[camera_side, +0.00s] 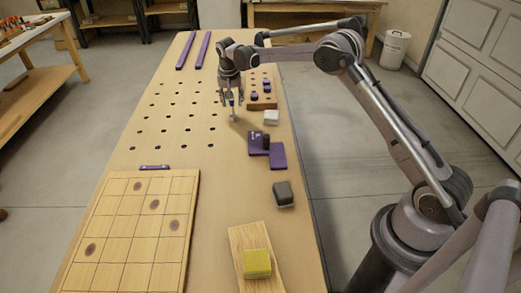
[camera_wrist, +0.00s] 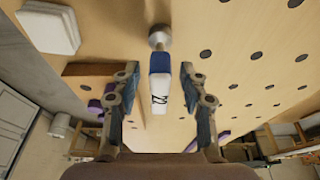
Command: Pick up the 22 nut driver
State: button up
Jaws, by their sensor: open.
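The 22 nut driver (camera_wrist: 160,88) has a white and blue handle marked 22 and a metal end. In the wrist view it lies between the two fingers of my gripper (camera_wrist: 159,85), its metal end pointing to the picture top against the bench. The fingers are open, with a visible gap on each side of the handle. In the side view my gripper (camera_side: 232,101) is low over the bench, pointing down, with the nut driver (camera_side: 234,111) between and below its fingers, seemingly upright. Its exact seating on the bench is too small to tell.
A wooden block with purple pegs (camera_side: 262,93) stands close to the right of my gripper. A white block (camera_side: 271,117), purple pieces (camera_side: 278,156) and a dark grey block (camera_side: 283,194) line the right edge.

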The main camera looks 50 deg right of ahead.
jog(key=shift+w+d+f, duration=0.1)
jog(key=shift+f, duration=0.45)
grip_shut()
jog(key=shift+r, duration=0.15)
